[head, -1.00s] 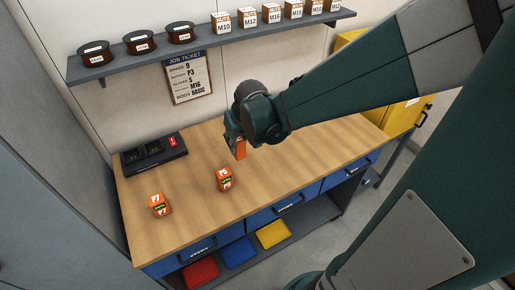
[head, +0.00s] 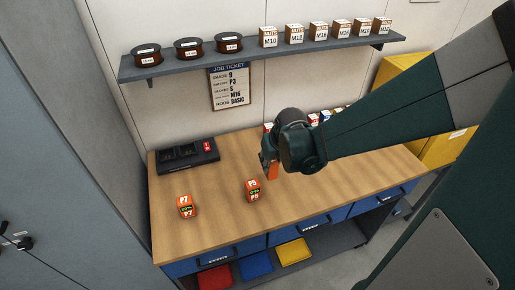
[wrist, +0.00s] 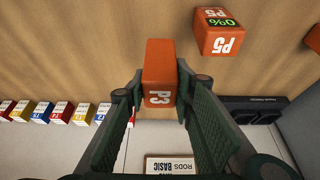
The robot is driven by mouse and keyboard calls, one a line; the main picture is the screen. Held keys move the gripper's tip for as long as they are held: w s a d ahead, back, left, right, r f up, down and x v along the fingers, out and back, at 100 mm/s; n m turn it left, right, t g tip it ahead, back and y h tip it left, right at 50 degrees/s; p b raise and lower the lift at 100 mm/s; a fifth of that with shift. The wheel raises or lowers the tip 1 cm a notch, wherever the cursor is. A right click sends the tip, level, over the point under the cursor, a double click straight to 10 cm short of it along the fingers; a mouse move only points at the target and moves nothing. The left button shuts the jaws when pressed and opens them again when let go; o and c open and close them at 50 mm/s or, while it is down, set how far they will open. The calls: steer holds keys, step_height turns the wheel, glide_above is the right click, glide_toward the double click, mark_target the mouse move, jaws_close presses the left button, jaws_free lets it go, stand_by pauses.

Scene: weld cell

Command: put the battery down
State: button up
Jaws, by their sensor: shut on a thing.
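My gripper (head: 269,165) is shut on the orange battery (head: 273,171), over the back middle of the wooden workbench (head: 215,225). In the wrist view the battery (wrist: 159,75) sits between the two fingers of my gripper (wrist: 158,95), with the label P3 facing the camera. Whether its underside touches the bench I cannot tell. An orange battery marked P5 (head: 253,190) stands apart, just left of and nearer than the held one; it also shows in the wrist view (wrist: 218,32). Another battery, P7 (head: 185,207), stands farther left.
A dark charger (head: 187,156) lies at the back left of the bench. Small coloured boxes (head: 325,117) stand along the back right, partly behind my arm. A wall shelf (head: 250,60) holds spools and boxes. The job ticket (head: 229,88) reads battery P3. The bench front is clear.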

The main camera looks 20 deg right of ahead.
mark_target(271, 173)
steer(key=shift+f, duration=1.1)
steer(key=shift+f, duration=0.1)
steer(key=shift+f+b, duration=0.4)
steer(key=shift+f, duration=1.55)
steer(key=shift+f, duration=0.2)
steer(key=o, duration=1.1)
steer(key=shift+r, duration=0.35)
steer(key=shift+p+v, duration=0.9)
steer(key=shift+v, duration=4.95)
